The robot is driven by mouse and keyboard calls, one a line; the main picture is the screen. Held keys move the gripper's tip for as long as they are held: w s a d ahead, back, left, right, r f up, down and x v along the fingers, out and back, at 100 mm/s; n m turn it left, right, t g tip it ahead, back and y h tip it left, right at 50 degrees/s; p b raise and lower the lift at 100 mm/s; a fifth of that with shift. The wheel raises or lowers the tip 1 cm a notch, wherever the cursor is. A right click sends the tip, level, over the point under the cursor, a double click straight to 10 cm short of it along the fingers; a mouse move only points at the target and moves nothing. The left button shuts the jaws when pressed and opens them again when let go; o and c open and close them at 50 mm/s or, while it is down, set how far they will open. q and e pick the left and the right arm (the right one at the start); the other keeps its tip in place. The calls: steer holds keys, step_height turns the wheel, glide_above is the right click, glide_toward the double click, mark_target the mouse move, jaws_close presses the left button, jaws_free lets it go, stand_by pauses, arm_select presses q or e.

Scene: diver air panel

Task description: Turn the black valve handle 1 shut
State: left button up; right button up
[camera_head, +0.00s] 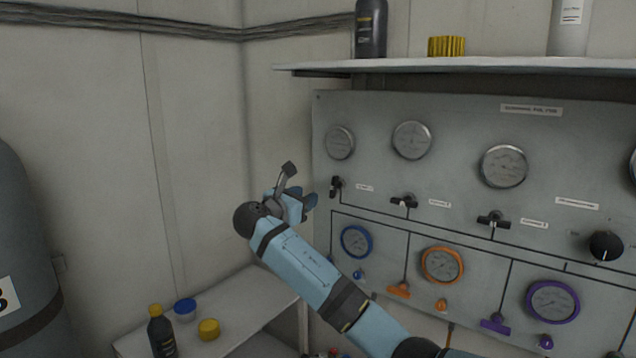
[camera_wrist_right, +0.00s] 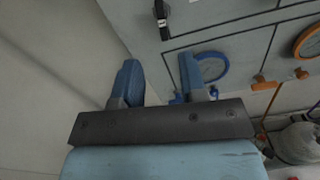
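Black valve handle 1 (camera_head: 336,187) is the leftmost of the three black handles in a row on the grey panel (camera_head: 465,120). It stands roughly upright, while the other two lie more level. In the right wrist view a black handle (camera_wrist_right: 162,14) shows at the top edge, beyond my fingers. My right gripper (camera_head: 309,199) is just left of handle 1 in the head view, apart from it as far as I can see. In the right wrist view its two blue fingers (camera_wrist_right: 158,78) are spread with nothing between them. My left gripper is not in view.
A shelf (camera_head: 480,66) with bottles and a yellow cap juts out above the panel. Blue, orange and purple gauges with small valves (camera_head: 400,290) sit below the handles. A low table (camera_head: 250,308) with a bottle and caps stands at lower left. A grey cylinder (camera_head: 25,260) stands far left.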

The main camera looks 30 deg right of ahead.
mark_target(332, 185)
steer(key=p+x, duration=0.2)
steer(key=x, duration=1)
steer(key=shift+d+p, duration=0.2)
steer(key=shift+p, duration=0.1)
steer(key=shift+w+d, duration=0.2)
steer(key=shift+d, duration=0.3)
jaws_close()
